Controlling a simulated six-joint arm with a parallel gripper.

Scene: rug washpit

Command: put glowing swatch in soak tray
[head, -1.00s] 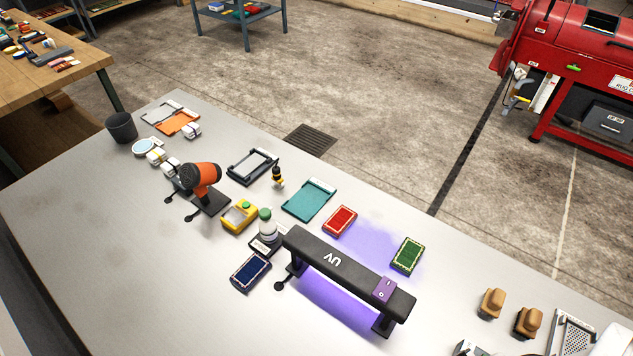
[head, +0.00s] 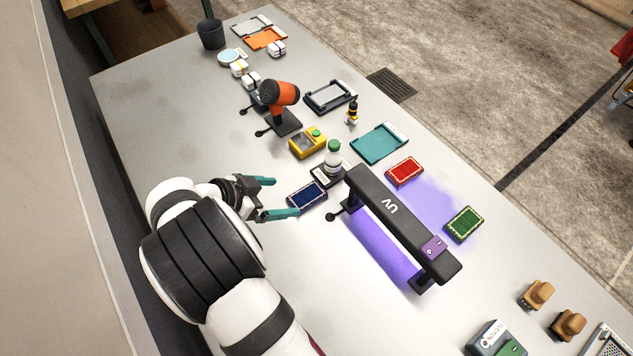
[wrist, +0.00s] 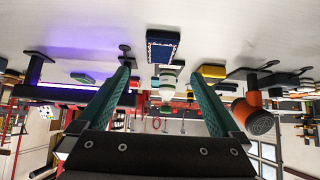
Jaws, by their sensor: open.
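My gripper (head: 282,197) is open and empty, its teal fingers pointing at the navy swatch (head: 307,195), which lies on the table just beyond the tips. In the wrist view the navy swatch (wrist: 163,47) shows ahead, between the lines of the fingers. A red swatch (head: 404,171) and a green swatch (head: 464,224) lie beyond the black UV lamp (head: 400,225), near its purple light. I cannot tell which swatch glows. A teal tray (head: 379,144), a dark-framed tray (head: 330,97) and an orange tray (head: 266,38) lie farther back; I cannot tell which is the soak tray.
A green-capped bottle (head: 333,156) stands on a base behind the navy swatch, with a yellow device (head: 308,143) beside it. An orange dryer-like tool (head: 279,97) is on a stand. Wooden-handled brushes (head: 537,294) sit at the right. The table's left part is clear.

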